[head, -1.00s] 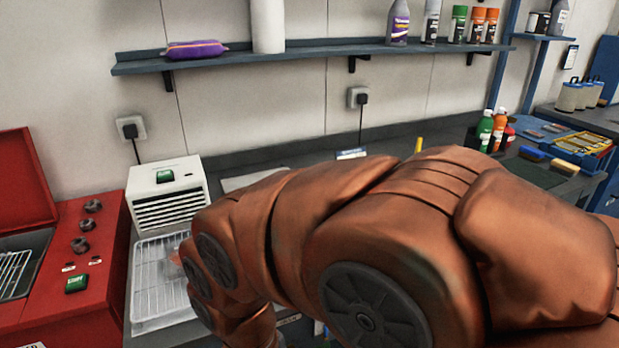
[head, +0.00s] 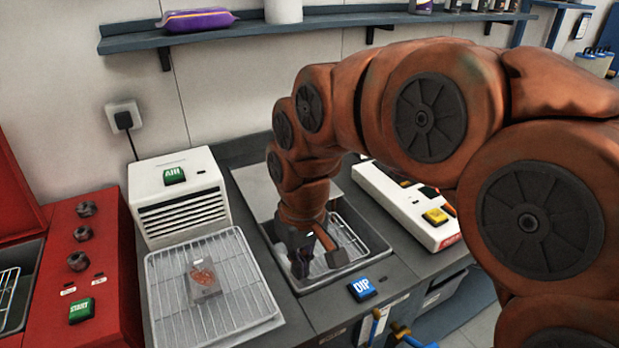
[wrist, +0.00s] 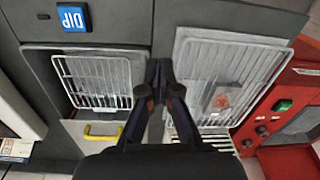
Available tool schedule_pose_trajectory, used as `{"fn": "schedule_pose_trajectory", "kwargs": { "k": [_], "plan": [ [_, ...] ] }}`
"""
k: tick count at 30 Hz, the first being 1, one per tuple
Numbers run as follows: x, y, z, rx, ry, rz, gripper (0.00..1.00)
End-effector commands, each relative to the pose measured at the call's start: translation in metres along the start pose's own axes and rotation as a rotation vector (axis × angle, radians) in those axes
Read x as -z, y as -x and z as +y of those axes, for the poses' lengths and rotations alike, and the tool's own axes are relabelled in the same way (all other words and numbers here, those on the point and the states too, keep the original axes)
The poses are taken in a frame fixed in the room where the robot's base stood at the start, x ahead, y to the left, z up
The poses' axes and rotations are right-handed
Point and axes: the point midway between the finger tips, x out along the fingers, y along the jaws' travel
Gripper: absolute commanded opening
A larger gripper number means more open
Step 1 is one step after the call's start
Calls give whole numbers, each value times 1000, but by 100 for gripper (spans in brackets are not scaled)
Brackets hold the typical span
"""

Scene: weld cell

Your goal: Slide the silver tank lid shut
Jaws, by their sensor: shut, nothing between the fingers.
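The tank (head: 375,262) is a dark grey basin in the bench with a wire rack inside and a blue DIP button (head: 362,289) at its front; it also shows in the wrist view (wrist: 35,65). It stands open. The silver lid (head: 250,182) lies slid back behind the opening, partly hidden by my arm. In the wrist view the lid (wrist: 78,142) shows below the tank, with a yellow handle (wrist: 103,131). My gripper (head: 300,270) is shut and empty. In the wrist view the gripper (wrist: 159,64) appears beside the tank, over the strip between it and the drying tray.
A wire drying tray (head: 165,300) holding a small part (head: 203,278) lies left of the tank, before a white vented unit (head: 180,200). A red machine (head: 100,270) stands further left. A white box with a yellow button (head: 410,205) flanks the tank's right. A shelf (head: 250,26) runs above.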

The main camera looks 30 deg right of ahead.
Motion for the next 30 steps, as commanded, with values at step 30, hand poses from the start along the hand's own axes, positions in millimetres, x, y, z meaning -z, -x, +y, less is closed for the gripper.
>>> {"fn": "schedule_pose_trajectory", "kwargs": {
  "k": [30],
  "plan": [
    [287,36,197,-47,-96,338,0]
  ]
}}
